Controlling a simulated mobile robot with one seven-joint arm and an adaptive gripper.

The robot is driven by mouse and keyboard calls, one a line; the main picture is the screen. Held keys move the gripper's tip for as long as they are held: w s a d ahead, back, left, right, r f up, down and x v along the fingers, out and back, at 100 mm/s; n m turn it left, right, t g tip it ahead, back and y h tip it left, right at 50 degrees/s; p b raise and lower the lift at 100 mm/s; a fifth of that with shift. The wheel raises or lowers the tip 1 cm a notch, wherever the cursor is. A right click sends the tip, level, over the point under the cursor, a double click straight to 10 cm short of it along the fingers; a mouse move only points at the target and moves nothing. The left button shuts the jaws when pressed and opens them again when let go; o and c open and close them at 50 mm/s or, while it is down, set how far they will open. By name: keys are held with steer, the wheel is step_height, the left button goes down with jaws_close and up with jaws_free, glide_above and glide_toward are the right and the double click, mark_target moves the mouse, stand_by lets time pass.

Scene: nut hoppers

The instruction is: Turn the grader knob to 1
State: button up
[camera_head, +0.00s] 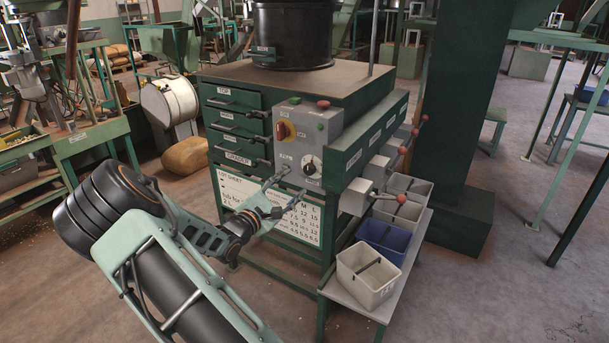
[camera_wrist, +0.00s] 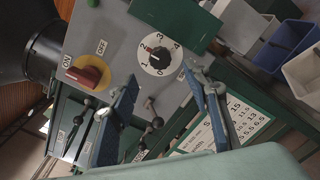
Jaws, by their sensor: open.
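The grader knob (camera_head: 309,167) is a round white dial with a dark centre on the grey control box (camera_head: 325,130). In the wrist view the knob (camera_wrist: 155,57) shows numbers around its upper edge; which one its pointer marks is too small to tell surely. My gripper (camera_head: 291,183) is in front of the box, slightly below and left of the knob. In the wrist view the fingers of my gripper (camera_wrist: 160,80) are spread apart and empty, with the knob beyond and just above their tips. No contact with the knob shows.
A red switch on a yellow plate (camera_head: 284,130) sits up and left of the knob, with green and red buttons on top of the box. Green drawers (camera_head: 237,122) are at the left. Levers with red ends (camera_head: 401,198) and bins (camera_head: 367,276) stand at the right.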

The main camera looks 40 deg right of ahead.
mark_target(308, 170)
steer(key=x, duration=0.8)
steer(key=shift+d, duration=0.1)
steer(key=c, duration=1.2)
steer(key=shift+o, duration=0.2)
steer(key=shift+r+n+p, duration=0.1)
steer(key=shift+n+p, duration=0.2)
steer(key=n+p, duration=0.2)
steer(key=n, duration=0.3)
steer(key=shift+n, duration=0.3)
steer(key=n+p, duration=0.2)
steer(key=n, duration=0.3)
steer(key=shift+p, duration=0.4)
steer(key=shift+n, duration=0.4)
